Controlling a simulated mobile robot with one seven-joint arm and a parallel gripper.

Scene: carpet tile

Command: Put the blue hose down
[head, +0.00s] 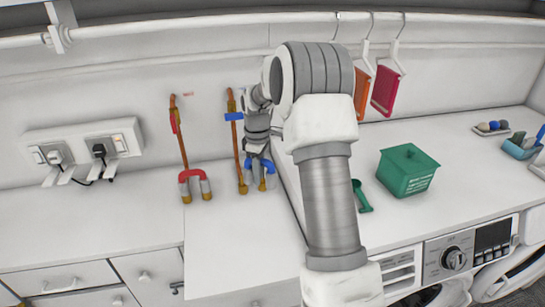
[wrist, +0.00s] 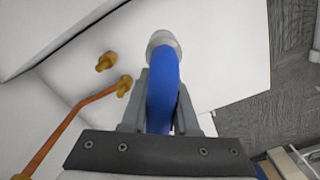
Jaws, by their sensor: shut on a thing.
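The blue hose (head: 258,163) is a short bent blue tube with grey end fittings. My gripper (head: 256,152) is shut on it above the counter, beside the copper pipe with the blue handle (head: 234,117). In the wrist view the blue hose (wrist: 162,88) lies between the fingers of my gripper (wrist: 163,80), with one grey end showing beyond them. In that view the pipe's brass end (wrist: 123,85) and a brass stub (wrist: 105,62) are bare and apart from the hose, to its left. Whether the hose touches the counter is unclear.
A red hose (head: 194,175) stands at a second copper pipe (head: 179,140) to the left. A green box (head: 408,170) and a green scoop (head: 361,196) lie to the right. The front white counter (head: 235,235) is clear.

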